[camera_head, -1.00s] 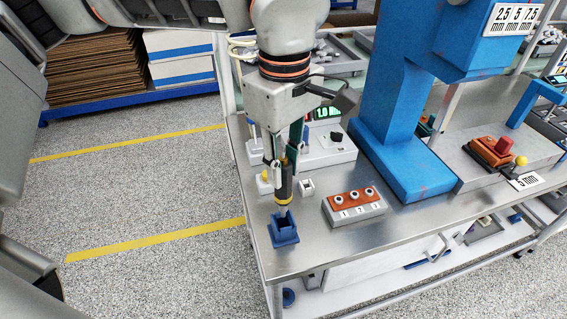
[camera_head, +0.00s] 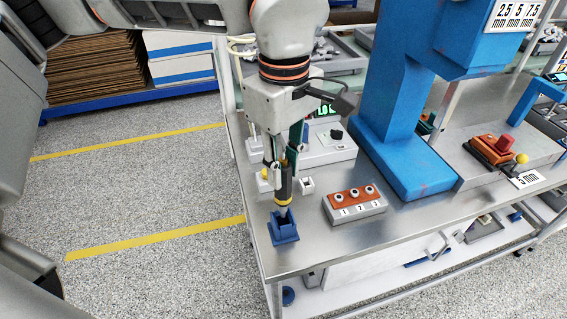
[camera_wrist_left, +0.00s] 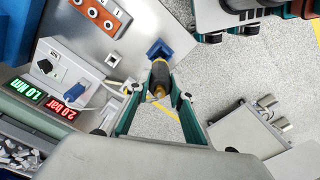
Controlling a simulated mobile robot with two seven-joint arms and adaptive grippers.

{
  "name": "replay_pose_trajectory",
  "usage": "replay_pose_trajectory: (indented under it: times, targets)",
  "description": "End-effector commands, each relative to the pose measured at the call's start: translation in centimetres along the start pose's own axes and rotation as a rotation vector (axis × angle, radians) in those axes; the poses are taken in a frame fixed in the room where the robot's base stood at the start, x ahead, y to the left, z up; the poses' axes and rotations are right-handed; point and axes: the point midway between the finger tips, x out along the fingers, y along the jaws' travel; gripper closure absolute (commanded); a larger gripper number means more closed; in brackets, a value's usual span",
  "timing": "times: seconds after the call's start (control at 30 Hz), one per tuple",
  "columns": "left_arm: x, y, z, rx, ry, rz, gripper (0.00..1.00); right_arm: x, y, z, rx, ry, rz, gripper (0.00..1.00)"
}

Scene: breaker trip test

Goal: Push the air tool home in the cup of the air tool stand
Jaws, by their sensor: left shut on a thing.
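The air tool (camera_head: 284,186) is a dark, slim tool with a yellow band near its lower end. My left gripper (camera_head: 280,166) is shut on it and holds it nearly upright, tip down. The tool also shows between the fingers in the left wrist view (camera_wrist_left: 160,78). The air tool stand (camera_head: 284,230) is a blue block with a square cup at the near left corner of the metal table; it also shows in the left wrist view (camera_wrist_left: 159,49). The tool's tip is at the cup's mouth; how deep it sits is hard to tell.
A grey box with three numbered buttons (camera_head: 354,205) stands right of the stand. A large blue press frame (camera_head: 392,120) rises behind it. A controller with a lit display (camera_head: 325,140) stands behind the gripper. The table's left edge is close to the stand.

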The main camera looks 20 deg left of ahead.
Motion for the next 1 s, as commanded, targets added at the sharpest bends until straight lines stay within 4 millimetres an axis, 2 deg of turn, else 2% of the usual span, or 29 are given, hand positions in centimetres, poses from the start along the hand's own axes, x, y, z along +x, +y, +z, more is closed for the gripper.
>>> replay_pose_trajectory:
  times: [1.0]
  targets:
    - [2.4, 0.0, 0.0, 0.000, 0.000, -0.001, 1.00, 0.6, -0.3, 1.4, 0.002, -0.008, -0.003, 0.60]
